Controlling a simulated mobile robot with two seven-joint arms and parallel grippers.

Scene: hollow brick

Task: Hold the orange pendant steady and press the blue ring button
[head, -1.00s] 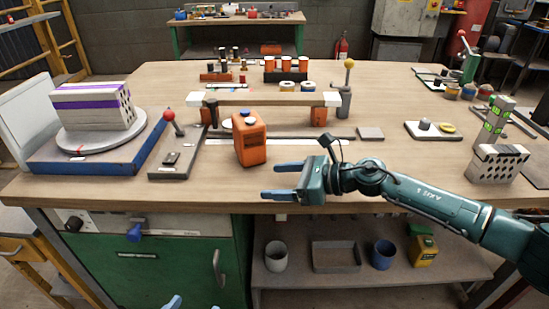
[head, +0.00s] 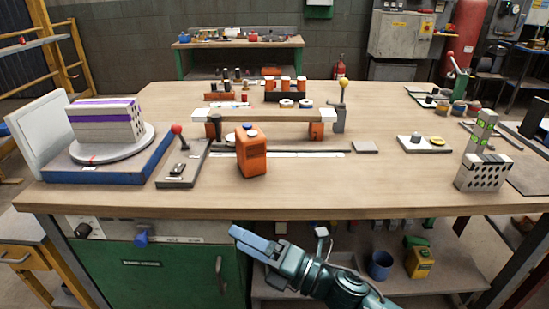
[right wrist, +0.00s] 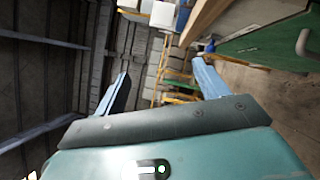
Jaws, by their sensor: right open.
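The orange pendant (head: 251,155) is a box-shaped orange unit standing upright near the front middle of the wooden table. A small round bluish button shows on its top; whether it is a ring is too small to tell. My right gripper (head: 258,243) is below and in front of the table's front edge, well apart from the pendant. In the right wrist view my right gripper (right wrist: 160,72) has its two blue fingers spread with nothing between them. My left gripper is not in view.
A grey box with a red-knobbed lever (head: 178,130) stands left of the pendant. A wooden beam on orange supports (head: 262,116) stands behind it. A turntable with bricks (head: 95,168) is at left, a hollow brick (head: 484,172) at right. The table's front strip is clear.

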